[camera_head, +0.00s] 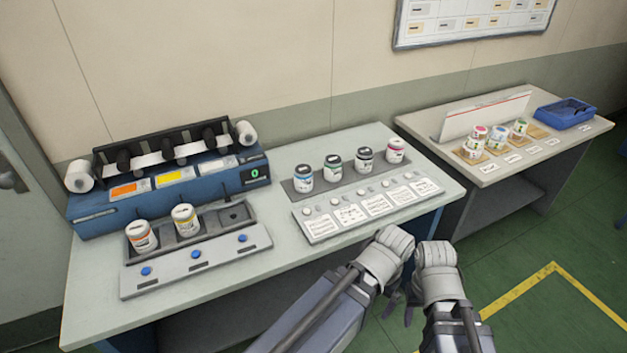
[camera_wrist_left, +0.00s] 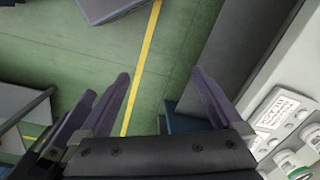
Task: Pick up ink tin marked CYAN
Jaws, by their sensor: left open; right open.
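A white ink tin with a blue-teal band (camera_head: 303,178) stands upright at the left end of a row on the dark strip of the near table; its lettering is too small to read. Beside it stand a green-banded tin (camera_head: 333,168), a dark-banded tin (camera_head: 364,158) and a magenta-banded tin (camera_head: 396,150). My left gripper (camera_wrist_left: 162,95) is open and empty over the floor in the left wrist view. My right gripper (camera_head: 412,303) is beside it, in front of the table edge, with its fingers partly hidden. Both are apart from the tins.
A blue rewinder (camera_head: 165,185) stands at the table's left. Its front tray (camera_head: 205,260) holds an orange-labelled tin (camera_head: 141,236) and a yellow-labelled tin (camera_head: 185,220); its right slot is empty. A sloped card panel (camera_head: 370,208) fronts the row. The right table (camera_head: 490,175) carries more tins and a blue bin (camera_head: 566,113).

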